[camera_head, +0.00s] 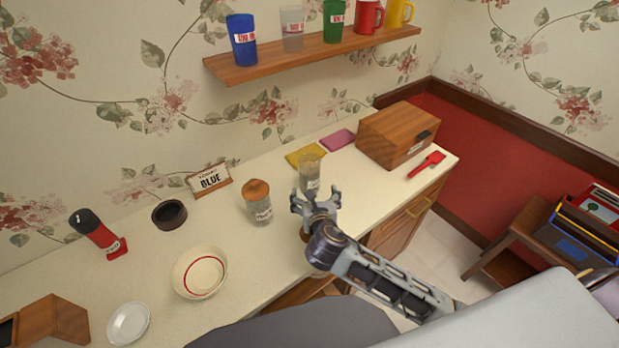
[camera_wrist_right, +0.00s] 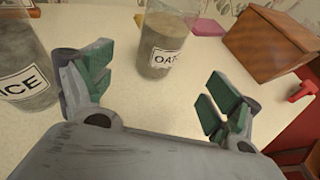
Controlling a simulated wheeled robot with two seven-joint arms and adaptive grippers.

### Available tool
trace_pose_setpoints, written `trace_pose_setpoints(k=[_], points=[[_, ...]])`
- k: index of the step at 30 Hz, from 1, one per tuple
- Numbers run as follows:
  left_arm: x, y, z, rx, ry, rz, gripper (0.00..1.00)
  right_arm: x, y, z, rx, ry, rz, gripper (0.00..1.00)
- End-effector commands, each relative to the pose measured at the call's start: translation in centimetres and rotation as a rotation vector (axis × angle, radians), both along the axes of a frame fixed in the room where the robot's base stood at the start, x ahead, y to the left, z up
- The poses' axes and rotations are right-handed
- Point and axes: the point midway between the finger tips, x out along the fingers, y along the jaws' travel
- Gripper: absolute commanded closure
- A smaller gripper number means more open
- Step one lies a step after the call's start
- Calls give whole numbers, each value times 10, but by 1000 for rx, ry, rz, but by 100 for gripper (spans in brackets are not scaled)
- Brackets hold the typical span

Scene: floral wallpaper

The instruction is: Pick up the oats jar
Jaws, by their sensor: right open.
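The oats jar (camera_head: 309,168) is clear, with a greyish filling and a white label. It stands upright on the counter, just behind my right gripper (camera_head: 315,203), which partly hides its lower part. In the right wrist view the oats jar (camera_wrist_right: 167,42) stands ahead, its label reading "OAT" and its top cut off by the frame. My right gripper (camera_wrist_right: 160,85) is open and empty, its green-padded fingers spread, with the jar beyond them and apart. My left gripper is not in view.
A rice jar (camera_head: 258,208) with a wooden lid stands left of my right gripper, and close by in the right wrist view (camera_wrist_right: 30,60). A wooden box (camera_head: 395,137), red scoop (camera_head: 428,164) and bowl (camera_head: 200,271) are on the counter. Cups stand on a shelf (camera_head: 300,55) above.

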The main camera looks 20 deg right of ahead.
Motion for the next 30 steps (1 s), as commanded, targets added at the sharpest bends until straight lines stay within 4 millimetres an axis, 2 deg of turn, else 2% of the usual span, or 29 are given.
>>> trace_pose_setpoints(k=[16,21,30], points=[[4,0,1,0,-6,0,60,54,-10,-23,2,0,-1,10],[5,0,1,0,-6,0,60,61,-11,-26,2,1,0,10],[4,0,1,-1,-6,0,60,61,-11,-27,1,1,1,10]])
